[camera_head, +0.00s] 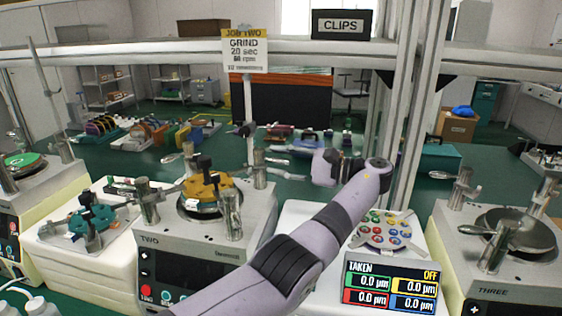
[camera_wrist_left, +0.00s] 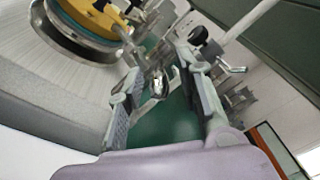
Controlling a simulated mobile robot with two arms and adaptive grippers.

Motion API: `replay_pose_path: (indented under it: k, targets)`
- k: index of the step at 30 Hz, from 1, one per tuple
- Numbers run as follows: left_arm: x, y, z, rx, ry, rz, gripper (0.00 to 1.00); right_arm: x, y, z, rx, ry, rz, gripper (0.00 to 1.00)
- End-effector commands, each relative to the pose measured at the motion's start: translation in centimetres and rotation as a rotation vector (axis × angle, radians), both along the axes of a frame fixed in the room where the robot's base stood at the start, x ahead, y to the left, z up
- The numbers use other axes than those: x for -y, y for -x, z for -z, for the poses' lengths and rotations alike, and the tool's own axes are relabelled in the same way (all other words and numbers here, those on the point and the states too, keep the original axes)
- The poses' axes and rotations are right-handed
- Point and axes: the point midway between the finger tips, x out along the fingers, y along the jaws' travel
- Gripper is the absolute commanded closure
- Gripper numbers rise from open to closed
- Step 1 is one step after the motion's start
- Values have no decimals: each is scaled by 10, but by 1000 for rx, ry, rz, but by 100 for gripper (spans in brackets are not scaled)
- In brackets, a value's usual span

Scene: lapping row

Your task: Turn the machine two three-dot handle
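Machine two (camera_head: 205,262), a grey block marked TWO, stands left of centre with a yellow-topped round plate (camera_head: 207,186) on it. Metal posts with handles stand around the plate. My left gripper (camera_head: 277,162) points left at the post (camera_head: 260,172) on the machine's right rear side, its fingers spread. In the left wrist view the gripper (camera_wrist_left: 158,85) is open, with a shiny metal handle end (camera_wrist_left: 160,86) showing between or just beyond the fingertips; contact cannot be told. The dot marks on the handles are too small to read. My right gripper is not in view.
A tray of coloured buttons (camera_head: 386,232) and a TAKEN display (camera_head: 390,287) are right of machine two. Machine three (camera_head: 490,265) is at far right. A teal fixture (camera_head: 92,222) is at left. A sign post and shelf upright rise behind my arm.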

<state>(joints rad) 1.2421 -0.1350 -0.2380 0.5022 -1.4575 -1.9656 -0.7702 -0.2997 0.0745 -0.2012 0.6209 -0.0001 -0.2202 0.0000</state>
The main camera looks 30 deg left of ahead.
Motion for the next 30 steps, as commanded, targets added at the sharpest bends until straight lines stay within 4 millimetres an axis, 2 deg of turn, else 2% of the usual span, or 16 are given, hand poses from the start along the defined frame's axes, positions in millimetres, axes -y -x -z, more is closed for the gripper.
replay_pose_path:
  k: [7,11,21,25,30]
  targets:
    - [0,0,0,-1,0,-1,66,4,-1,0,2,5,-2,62]
    - [0,0,-8,1,0,-2,66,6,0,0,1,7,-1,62]
    - [0,0,-72,4,-1,-2,66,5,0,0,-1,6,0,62]
    - [0,0,-89,2,0,-1,66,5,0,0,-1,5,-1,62]
    - [0,0,-99,-1,0,-1,66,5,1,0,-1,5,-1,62]
